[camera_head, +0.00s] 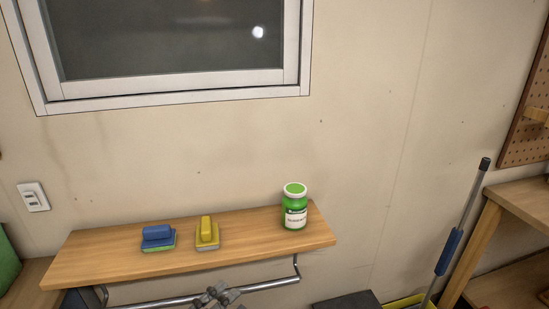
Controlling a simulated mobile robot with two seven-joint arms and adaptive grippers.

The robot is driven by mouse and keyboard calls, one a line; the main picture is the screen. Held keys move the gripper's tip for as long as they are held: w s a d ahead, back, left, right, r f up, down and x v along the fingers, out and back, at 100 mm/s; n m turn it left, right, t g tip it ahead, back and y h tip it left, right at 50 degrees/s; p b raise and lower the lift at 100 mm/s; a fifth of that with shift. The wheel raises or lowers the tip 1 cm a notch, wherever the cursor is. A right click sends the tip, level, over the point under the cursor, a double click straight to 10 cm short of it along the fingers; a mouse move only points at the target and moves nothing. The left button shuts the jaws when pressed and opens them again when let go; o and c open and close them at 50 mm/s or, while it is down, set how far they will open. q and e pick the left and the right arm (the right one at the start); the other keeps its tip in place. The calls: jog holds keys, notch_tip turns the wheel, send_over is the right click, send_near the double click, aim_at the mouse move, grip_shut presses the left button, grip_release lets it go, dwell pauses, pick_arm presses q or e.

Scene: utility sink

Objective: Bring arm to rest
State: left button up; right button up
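A grey jointed mechanism (217,297) shows at the bottom edge, left of centre, in front of the shelf's metal rail. It looks like the tip of my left gripper, but its arm is out of frame. It is too small and cut off to tell whether its fingers are open or shut. I see nothing clearly held in it. My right gripper is not in view.
A wooden wall shelf (110,262) holds a blue sponge or brush (158,237), a yellow one (207,233) and a green bottle (295,208). A metal rail (272,284) runs below it. A blue-gripped pole (450,250) leans by the wooden bench (519,197) at right.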

pick_arm(q)
jog(key=s+a+f+n+y+p, duration=0.1)
jog(key=s+a+f+n+y, duration=0.35)
jog(key=f+n, duration=0.3)
jog(key=s+a+f+n+y+p, duration=0.1)
jog(key=s+a+f+n+y, duration=0.3)
jog(key=s+f+n+y, duration=0.25)
jog(key=s+a+f+n+g+y, duration=0.1)
jog(key=s+f+n+g, duration=0.4)
jog(key=s+f, duration=0.6)
jog(key=shift+s+a+n+g+y, duration=0.3)
jog(key=shift+s+n+y, duration=0.3)
jog(key=shift+s+n, duration=0.25)
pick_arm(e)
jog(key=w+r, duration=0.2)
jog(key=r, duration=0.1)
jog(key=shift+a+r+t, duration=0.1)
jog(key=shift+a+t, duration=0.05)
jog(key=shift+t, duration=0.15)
pick_arm(q)
jog(key=shift+w, duration=0.1)
